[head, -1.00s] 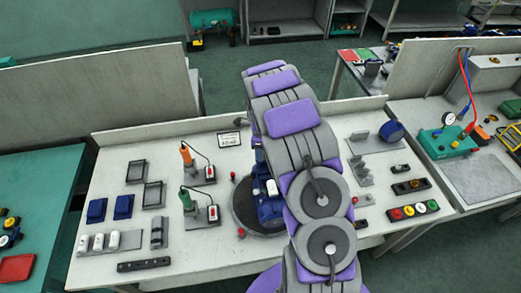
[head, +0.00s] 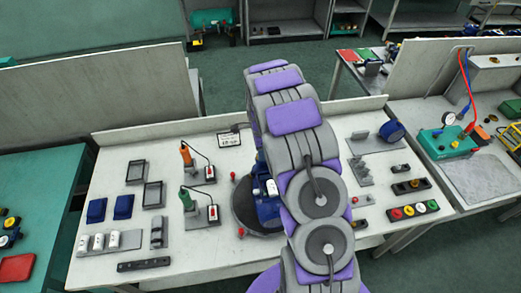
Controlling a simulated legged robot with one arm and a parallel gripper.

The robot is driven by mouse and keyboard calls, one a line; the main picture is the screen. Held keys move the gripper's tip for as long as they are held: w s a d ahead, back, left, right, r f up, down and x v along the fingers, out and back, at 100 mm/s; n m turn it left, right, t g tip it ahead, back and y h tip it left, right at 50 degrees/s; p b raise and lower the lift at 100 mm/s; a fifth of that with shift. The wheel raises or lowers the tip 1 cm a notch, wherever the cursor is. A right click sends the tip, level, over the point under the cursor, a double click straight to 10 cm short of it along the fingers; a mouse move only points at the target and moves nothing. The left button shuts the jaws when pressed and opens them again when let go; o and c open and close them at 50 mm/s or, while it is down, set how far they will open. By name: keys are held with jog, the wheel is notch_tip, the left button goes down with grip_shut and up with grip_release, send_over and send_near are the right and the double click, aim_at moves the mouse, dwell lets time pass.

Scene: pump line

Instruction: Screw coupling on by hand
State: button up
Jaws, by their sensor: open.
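A blue pump (head: 267,208) stands on a dark round plate (head: 242,222) in the middle of the bench. My purple and grey arm covers the pump's right side and part of the plate. My gripper is hidden behind my arm, so its place relative to the pump cannot be seen. I cannot make out a coupling on the pump. A blue round part (head: 391,131) sits on a grey base at the back right of the bench.
Orange (head: 186,154) and green (head: 186,197) tools stand on holders left of the plate. A strip of coloured buttons (head: 409,210) is at right. The bench's front-left surface has some clear room.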

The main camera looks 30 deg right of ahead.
jog(key=shift+n, duration=1.7)
jog(key=n, duration=0.3)
jog(key=shift+n, duration=0.3)
grip_shut()
